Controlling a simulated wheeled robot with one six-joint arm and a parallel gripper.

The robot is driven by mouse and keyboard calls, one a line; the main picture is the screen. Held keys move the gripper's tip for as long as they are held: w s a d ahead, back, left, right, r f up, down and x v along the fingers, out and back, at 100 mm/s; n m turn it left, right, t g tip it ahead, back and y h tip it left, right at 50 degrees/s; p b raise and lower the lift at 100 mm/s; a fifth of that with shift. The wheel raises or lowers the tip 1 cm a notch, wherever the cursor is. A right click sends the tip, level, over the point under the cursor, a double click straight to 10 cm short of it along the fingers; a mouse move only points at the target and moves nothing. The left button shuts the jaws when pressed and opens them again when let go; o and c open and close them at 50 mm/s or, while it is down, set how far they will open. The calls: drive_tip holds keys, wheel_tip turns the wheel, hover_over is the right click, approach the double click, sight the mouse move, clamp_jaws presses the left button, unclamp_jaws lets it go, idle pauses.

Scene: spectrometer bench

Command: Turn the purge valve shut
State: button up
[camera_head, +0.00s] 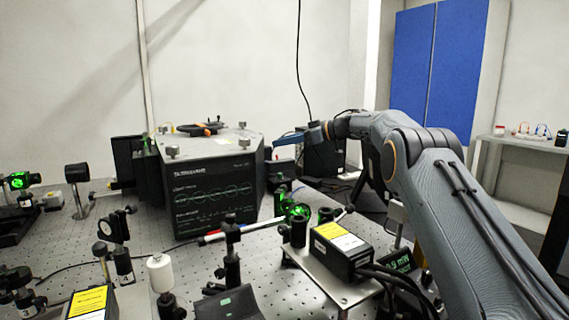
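A dark spectrometer housing (215,190) with a pale top stands on the perforated optical bench (150,245), left of centre. A black and orange handle-like part (200,129) lies on its top; I cannot tell whether this is the purge valve. My arm reaches in from the right. My gripper (282,141), small and seen from the side, points left near the housing's right rear edge, above the bench. The gap between its fingers cannot be made out. I cannot tell if it touches anything. No other valve handle can be clearly picked out.
Black optics mounts and posts crowd the bench's front and left. A black box with a yellow label (340,248) sits on a raised plate at front centre. A black unit (323,157) stands behind my gripper. A shelf (525,145) is at right.

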drive_tip(key=r+t+p, duration=0.1)
drive_tip(key=p, duration=0.1)
drive_tip(key=m+t+h+p, duration=0.5)
drive_tip(key=m+p, duration=0.2)
drive_tip(key=p, duration=0.1)
approach(283, 180)
wheel_tip(283, 180, up, 2)
drive_tip(key=w+a, duration=0.1)
drive_tip(key=a, duration=0.1)
drive_tip(key=p+x, duration=0.1)
drive_tip(key=x, duration=0.6)
drive_tip(key=shift+w+f, duration=0.1)
drive_tip(key=shift+w, duration=0.25)
